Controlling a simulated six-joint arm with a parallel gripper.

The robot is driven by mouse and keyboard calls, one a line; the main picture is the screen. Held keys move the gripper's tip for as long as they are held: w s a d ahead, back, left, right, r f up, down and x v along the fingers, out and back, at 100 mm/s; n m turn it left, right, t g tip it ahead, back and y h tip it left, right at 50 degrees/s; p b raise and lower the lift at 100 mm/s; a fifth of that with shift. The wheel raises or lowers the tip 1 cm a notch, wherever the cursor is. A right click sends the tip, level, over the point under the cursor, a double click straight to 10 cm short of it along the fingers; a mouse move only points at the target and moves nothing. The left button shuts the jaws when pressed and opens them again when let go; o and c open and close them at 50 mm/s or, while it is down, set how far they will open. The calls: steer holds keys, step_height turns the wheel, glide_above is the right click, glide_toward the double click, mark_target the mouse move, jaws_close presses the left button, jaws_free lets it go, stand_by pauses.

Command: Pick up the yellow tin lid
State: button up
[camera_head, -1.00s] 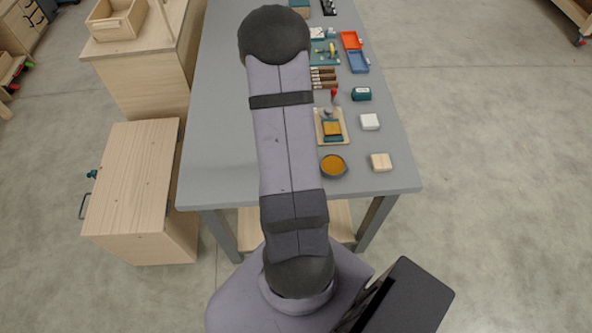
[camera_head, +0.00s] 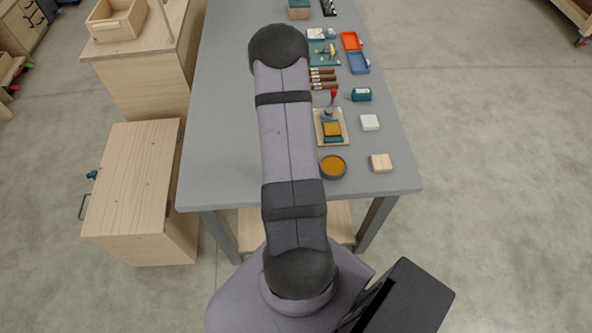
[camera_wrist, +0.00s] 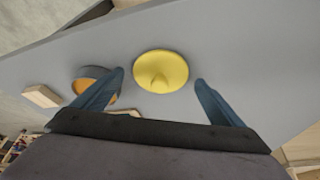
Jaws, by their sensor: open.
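I cannot tell how far above the lid the fingertips are. In the head view I do not make out the lid or my gripper; my arm covers part of the table.
A round dark tin with orange contents (camera_head: 333,166) is near the table's front; it shows left of the lid in the wrist view (camera_wrist: 88,87). A light wooden block (camera_head: 381,163), a white block (camera_head: 370,122) and a wooden tray (camera_head: 318,138) are nearby. The table's left side (camera_head: 218,150) is clear.

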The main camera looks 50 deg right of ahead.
steer(key=c, duration=1.2)
steer(key=shift+o, duration=0.2)
steer(key=shift+r, duration=0.2)
step_height(320, 180, up, 18)
steer(key=p, duration=1)
steer(key=shift+f, duration=0.2)
steer(key=s+d+f+b, duration=0.8)
steer(key=b, duration=0.1)
steer(key=shift+s+d+b, duration=0.25)
steer(key=shift+b, duration=0.15)
